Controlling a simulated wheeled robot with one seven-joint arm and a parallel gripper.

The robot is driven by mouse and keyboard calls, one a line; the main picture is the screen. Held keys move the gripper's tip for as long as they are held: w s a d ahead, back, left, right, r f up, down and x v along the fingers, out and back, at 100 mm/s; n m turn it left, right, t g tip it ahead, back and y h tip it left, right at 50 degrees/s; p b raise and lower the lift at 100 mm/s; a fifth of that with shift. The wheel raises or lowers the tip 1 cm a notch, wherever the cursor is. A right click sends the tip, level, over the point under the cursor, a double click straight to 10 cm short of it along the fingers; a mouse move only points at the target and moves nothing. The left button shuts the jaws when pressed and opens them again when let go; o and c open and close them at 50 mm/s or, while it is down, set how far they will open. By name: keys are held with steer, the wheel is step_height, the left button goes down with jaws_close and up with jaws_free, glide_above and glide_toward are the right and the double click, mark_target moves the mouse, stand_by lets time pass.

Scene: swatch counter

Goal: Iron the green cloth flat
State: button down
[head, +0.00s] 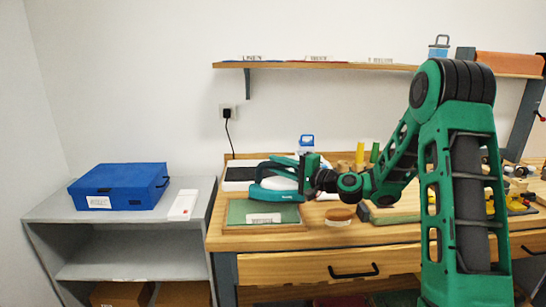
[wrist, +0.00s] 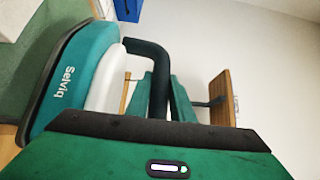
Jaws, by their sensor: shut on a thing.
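The green cloth (head: 235,211) lies on the wooden counter, left of centre in the head view, with a white label (head: 264,218) on its front part. Its green surface also shows at the left of the wrist view (wrist: 38,58). My gripper (head: 308,180) is shut on a teal and white iron (head: 272,194) by its dark handle. The iron is at the far side of the cloth, and its body (wrist: 72,85) fills the left of the wrist view. I cannot tell whether its soleplate touches the cloth. The gripper's fingertips are partly hidden.
A white and black box (head: 238,174) stands behind the iron, near a corded plug. A round wooden-topped brush (head: 339,216) sits right of the cloth. A blue case (head: 120,187) lies on the grey shelf unit at left. A wall shelf (head: 300,65) runs above.

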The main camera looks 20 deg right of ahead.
steer(key=shift+r, duration=2.1)
